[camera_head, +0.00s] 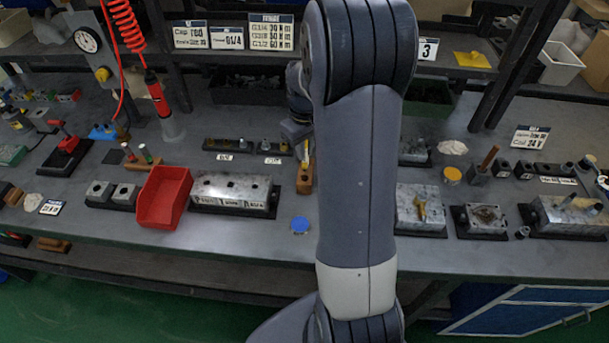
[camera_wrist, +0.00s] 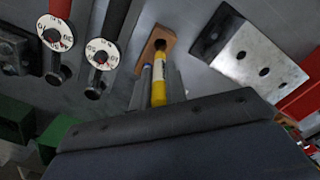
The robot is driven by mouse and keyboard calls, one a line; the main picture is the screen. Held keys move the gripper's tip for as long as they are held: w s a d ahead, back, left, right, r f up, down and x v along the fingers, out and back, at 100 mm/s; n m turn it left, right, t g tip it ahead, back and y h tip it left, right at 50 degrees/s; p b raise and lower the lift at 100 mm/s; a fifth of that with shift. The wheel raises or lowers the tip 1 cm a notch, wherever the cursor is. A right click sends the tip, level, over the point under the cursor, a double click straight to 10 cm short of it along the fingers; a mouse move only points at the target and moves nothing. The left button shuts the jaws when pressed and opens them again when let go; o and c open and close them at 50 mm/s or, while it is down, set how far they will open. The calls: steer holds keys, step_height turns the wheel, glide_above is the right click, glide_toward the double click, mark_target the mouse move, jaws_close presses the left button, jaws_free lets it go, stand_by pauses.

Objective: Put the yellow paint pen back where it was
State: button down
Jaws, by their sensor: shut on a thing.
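The yellow paint pen (camera_wrist: 159,88) is between the fingers of my gripper (camera_wrist: 158,94) in the wrist view. It has a white band near its far end. That end lines up with a dark hole in a small wooden block (camera_wrist: 166,38); I cannot tell whether it is inside the hole. A thin blue-grey piece (camera_wrist: 146,74) shows beside the pen; what it is remains unclear. In the head view the wooden block (camera_head: 304,180) stands on the bench, left of my arm. A small yellow part (camera_head: 305,150) shows just above it. My arm hides most of my gripper there.
A metal block with holes (camera_head: 232,192) and a red bin (camera_head: 163,197) stand left of the wooden block. A blue disc (camera_head: 300,224) lies in front. A black strip with small parts (camera_head: 247,147) lies behind. Two round dials (camera_wrist: 101,53) are near the fingers.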

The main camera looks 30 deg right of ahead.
mark_target(305, 167)
steer(key=shift+f+p, duration=0.4)
steer(key=shift+f, duration=3.05)
steer(key=shift+f, duration=0.2)
steer(key=c, duration=1.4)
jaws_free()
steer(key=shift+r, duration=0.1)
steer(key=shift+c, duration=0.2)
step_height(305, 167, up, 12)
steer(key=shift+r+b, duration=0.15)
steer(key=shift+b, duration=0.35)
